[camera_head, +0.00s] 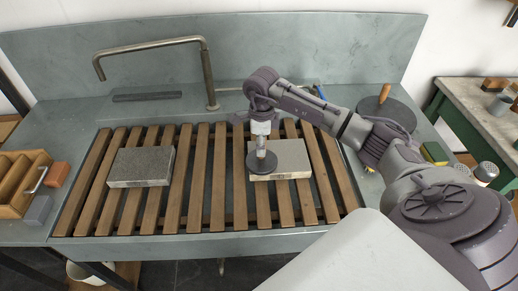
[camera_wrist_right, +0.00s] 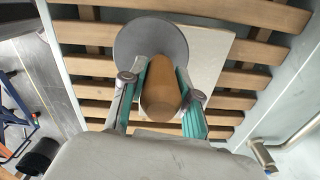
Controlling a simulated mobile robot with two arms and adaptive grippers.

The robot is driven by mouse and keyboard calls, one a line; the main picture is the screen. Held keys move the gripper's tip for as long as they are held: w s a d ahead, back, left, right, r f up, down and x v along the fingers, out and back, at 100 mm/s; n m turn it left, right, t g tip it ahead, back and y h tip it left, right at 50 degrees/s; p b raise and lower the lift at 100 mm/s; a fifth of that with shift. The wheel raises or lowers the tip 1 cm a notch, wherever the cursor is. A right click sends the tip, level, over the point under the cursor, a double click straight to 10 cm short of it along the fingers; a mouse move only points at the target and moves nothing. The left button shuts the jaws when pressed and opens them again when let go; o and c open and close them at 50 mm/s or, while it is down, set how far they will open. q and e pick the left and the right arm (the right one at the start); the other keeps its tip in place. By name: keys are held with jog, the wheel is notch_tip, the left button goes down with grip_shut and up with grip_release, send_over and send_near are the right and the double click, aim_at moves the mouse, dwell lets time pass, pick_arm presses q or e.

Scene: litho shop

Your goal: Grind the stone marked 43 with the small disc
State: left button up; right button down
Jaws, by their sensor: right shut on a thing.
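My right gripper (camera_head: 262,137) is shut on the upright wooden handle (camera_wrist_right: 160,92) of a small grey disc (camera_head: 261,164). In the right wrist view the disc (camera_wrist_right: 150,34) shows beyond the handle. The disc is at the left edge of a pale stone (camera_head: 294,158) on the slatted rack, partly over it; I cannot tell if they touch. A darker grey stone (camera_head: 141,166) lies flat on the rack to the left. I cannot read a number on either stone. My left gripper is not in view.
The wooden slatted rack (camera_head: 217,185) sits in a grey-green sink bench, with a bent tap (camera_head: 208,75) behind. A larger dark disc with a wooden knob (camera_head: 392,115) stands at the right. A wooden box (camera_head: 22,180) is at the left. Slats between the stones are clear.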

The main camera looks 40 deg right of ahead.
notch_tip(320, 180, up, 2)
jog(key=shift+w+r+p, duration=0.1)
jog(key=shift+r+p, duration=0.1)
jog(key=shift+p, duration=0.2)
notch_tip(320, 180, up, 2)
jog(key=shift+d+r+p, duration=0.1)
jog(key=shift+p, duration=0.5)
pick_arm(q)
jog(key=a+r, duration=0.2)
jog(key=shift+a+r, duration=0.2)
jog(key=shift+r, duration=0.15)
pick_arm(e)
jog(key=shift+r, duration=0.3)
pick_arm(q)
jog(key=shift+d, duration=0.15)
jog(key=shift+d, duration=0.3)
